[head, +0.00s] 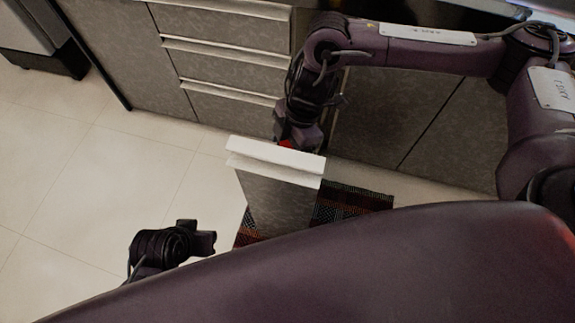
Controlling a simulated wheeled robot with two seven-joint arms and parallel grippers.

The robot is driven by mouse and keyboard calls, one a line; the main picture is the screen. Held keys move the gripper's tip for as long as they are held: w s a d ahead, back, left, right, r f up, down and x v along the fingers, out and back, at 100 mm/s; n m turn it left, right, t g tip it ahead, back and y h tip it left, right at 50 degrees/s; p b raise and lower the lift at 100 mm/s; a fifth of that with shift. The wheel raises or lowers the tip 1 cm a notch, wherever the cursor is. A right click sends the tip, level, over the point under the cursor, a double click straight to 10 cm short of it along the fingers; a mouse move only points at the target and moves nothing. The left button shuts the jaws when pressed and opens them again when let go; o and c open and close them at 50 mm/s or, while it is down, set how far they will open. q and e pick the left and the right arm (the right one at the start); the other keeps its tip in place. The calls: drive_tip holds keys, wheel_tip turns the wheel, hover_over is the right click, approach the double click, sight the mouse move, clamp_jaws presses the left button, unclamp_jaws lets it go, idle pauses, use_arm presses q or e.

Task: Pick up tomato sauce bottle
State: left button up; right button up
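My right arm comes in from the right and bends down over the counter front. Its gripper (298,132) is behind the white top edge of a grey panel, and its fingertips are hidden. A small red patch (285,143) shows at the gripper, just above that edge. I cannot tell whether it is the tomato sauce bottle or part of something else. No whole bottle is in view. My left gripper (205,236) is low at the left over the floor, away from the panel, with nothing visible in it. Its finger opening is unclear.
The grey panel with a white edge (275,158) stands out from the cabinets, looking like a pulled-out drawer or door. Closed drawers (225,70) are behind it at the left. A dark woven rug (350,202) lies below. The tiled floor (80,190) at left is clear.

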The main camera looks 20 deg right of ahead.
clamp_jaws()
drive_tip(key=shift+r, duration=0.1)
idle(0.5)
